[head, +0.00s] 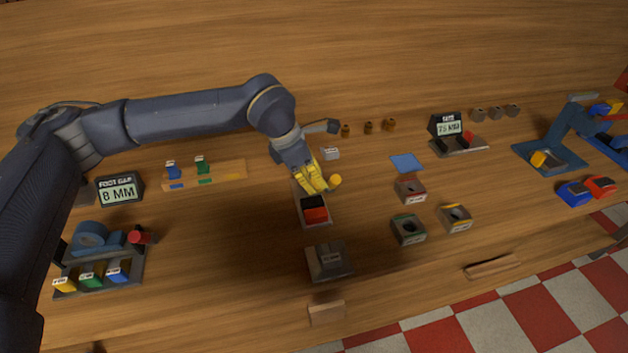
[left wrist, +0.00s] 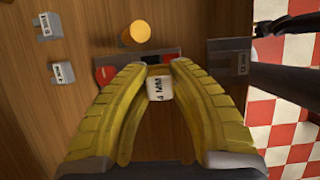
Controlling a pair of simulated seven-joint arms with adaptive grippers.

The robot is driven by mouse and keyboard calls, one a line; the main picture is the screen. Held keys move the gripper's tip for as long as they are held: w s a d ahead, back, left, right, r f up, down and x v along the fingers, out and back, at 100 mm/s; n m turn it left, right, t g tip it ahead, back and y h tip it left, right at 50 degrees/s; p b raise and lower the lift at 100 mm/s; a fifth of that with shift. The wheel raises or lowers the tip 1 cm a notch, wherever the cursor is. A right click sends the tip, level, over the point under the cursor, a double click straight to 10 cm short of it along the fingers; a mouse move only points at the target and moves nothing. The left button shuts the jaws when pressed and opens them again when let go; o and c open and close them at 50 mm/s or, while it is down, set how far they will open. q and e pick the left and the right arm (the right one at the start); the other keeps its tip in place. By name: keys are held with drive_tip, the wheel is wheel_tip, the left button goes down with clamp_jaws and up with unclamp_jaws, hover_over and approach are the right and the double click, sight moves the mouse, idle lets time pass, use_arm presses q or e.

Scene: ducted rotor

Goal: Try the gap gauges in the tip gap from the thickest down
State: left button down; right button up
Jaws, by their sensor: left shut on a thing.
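My left gripper (head: 318,182) has yellow fingers pointing down over the middle of the table. In the left wrist view its fingertips are shut on a small block with a white face reading 4 MM (left wrist: 158,88); the fingers hide the rest of it. At the left, a blue round-topped fixture (head: 92,235) has a red knob. In front of it several labelled blocks, yellow, green (head: 91,280) and blue, stand in a row. A display (head: 120,190) reads 8 MM. My right gripper is not seen.
An orange cylinder (head: 335,181) stands close beside the left fingers. A grey block (head: 328,261) stands nearer the front edge. Square holders, one of them green-ringed (head: 408,229), a blue mat (head: 407,162) and another display (head: 446,124) are to the right. Bare wood lies at front left.

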use_arm(q)
drive_tip(key=shift+a+f, duration=0.1)
drive_tip(key=w+a, duration=0.8)
drive_tip(key=a, duration=0.4)
drive_tip(key=w+a+r, duration=0.1)
drive_tip(key=w+a, duration=0.7)
drive_tip(key=a, duration=0.5)
drive_tip(key=shift+w+a+r, duration=0.15)
drive_tip(key=shift+w+r, duration=0.15)
drive_tip(key=shift+w, duration=0.05)
drive_tip(key=shift+f, duration=3.15)
drive_tip(key=shift+f, duration=1.45)
